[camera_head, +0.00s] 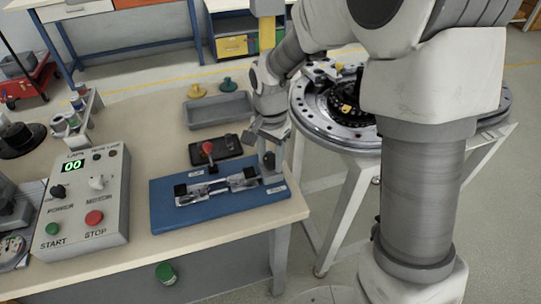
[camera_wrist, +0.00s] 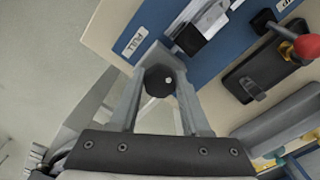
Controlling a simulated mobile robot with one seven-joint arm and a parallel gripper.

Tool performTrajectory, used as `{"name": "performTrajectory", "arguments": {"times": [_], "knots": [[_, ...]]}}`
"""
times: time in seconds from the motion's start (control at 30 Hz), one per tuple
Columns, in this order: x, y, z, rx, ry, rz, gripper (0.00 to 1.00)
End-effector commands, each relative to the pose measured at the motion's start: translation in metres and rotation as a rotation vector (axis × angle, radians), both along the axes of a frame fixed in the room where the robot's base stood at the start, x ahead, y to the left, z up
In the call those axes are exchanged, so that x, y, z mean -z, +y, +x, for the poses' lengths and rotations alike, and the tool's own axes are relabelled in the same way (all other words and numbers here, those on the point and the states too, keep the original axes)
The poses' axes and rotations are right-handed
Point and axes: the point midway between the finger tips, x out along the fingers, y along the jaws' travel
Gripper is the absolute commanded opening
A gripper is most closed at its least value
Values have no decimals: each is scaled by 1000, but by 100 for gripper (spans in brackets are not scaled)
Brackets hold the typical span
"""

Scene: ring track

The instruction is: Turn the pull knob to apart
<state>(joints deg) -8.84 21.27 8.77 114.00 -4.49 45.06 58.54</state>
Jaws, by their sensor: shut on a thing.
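The pull knob (camera_wrist: 157,80) is a dark, many-sided knob between my gripper's fingers in the wrist view. My gripper (camera_wrist: 163,70) is shut on it. In the head view my gripper (camera_head: 268,142) reaches down to the right end of the blue board (camera_head: 215,208), with the knob (camera_head: 269,161) just under it. A metal linkage (camera_head: 222,187) with black end blocks lies along the board and ends near the knob. A white label reading PULL (camera_wrist: 135,42) is beside the knob in the wrist view. Whether the linkage parts are joined or apart is hard to tell.
A control box (camera_head: 85,200) with START and STOP buttons stands at the left. A dark plate with a red-knobbed lever (camera_head: 207,148) and a grey tray (camera_head: 218,110) lie behind the board. A round ring track (camera_head: 335,120) stands to the right, beyond the table edge.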

Motion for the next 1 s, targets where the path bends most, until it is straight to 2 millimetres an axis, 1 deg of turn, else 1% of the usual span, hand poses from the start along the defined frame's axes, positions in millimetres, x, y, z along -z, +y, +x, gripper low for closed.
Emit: {"name": "performTrajectory", "arguments": {"times": [1.0], "knots": [[-2,0,0,-964,0,1,0]]}}
